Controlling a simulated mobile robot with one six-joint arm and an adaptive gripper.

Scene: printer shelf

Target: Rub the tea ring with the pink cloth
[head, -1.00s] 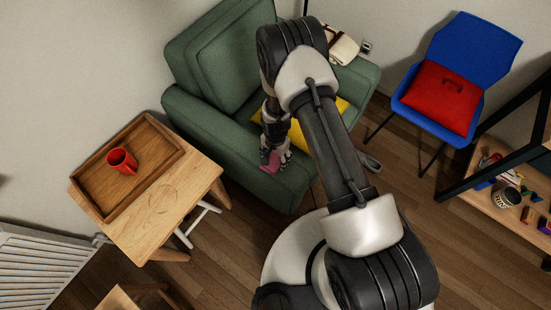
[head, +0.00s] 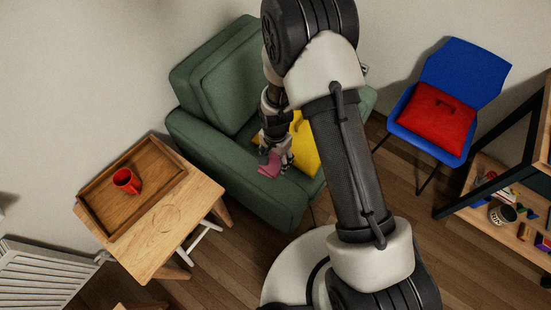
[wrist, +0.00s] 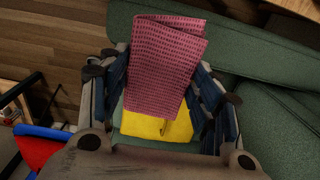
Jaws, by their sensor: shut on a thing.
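The pink cloth (wrist: 165,55) is folded and held between the fingers of my gripper (wrist: 158,85) in the wrist view. In the head view my gripper (head: 276,158) is over the green armchair's near side, and the cloth (head: 269,166) shows at its fingertips. Whether the cloth touches the chair arm I cannot tell. The tea ring (head: 165,234) is a faint brown circle on the bare part of the wooden side table (head: 190,208), to the left of the chair and apart from my gripper.
A wooden tray (head: 101,211) with a red mug (head: 126,181) covers the table's far-left part. The green armchair (head: 215,133) holds a yellow cushion (head: 305,147). A blue chair (head: 462,65) with a red cushion (head: 436,121) and a shelf (head: 483,217) stand at right.

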